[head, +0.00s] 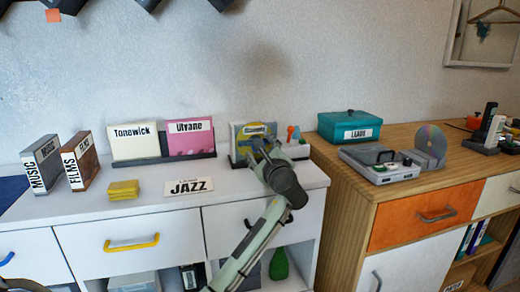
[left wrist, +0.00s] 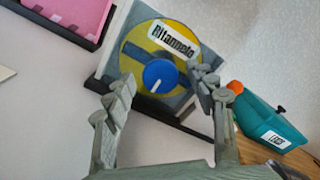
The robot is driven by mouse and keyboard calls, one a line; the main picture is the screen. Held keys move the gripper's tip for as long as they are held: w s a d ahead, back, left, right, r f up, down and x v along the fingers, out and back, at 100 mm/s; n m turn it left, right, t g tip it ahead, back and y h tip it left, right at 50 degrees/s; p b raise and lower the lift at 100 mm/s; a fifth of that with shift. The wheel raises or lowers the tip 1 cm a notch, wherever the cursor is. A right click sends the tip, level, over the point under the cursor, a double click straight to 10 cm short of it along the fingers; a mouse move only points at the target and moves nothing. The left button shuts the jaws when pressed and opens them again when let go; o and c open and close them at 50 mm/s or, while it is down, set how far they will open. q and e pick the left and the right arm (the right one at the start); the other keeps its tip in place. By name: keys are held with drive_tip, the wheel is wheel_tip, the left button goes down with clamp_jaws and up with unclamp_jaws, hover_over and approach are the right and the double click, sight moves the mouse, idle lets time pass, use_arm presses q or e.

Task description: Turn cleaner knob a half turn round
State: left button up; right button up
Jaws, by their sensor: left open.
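A round blue knob (left wrist: 160,77) with a white pointer line shows in the left wrist view, in front of a yellow disc (left wrist: 150,48) labelled "Ritannolo". The pointer slants from lower left to upper right. In the head view the disc (head: 262,129) stands on the white cabinet, and my arm hides the knob. My left gripper (left wrist: 163,92) is open, with its fingers on either side of the knob's lower part. Contact cannot be told. My right gripper is not in view.
A pink sleeve (head: 188,142) and a cream sleeve (head: 133,143) stand in a dark rack left of the disc. A "JAZZ" sign (head: 189,187) and a yellow block (head: 124,190) lie in front. A teal box (head: 349,125) stands to the right.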

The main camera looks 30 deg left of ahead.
use_arm(q)
drive_tip(key=v, duration=1.2)
drive_tip(key=shift+s, duration=0.1)
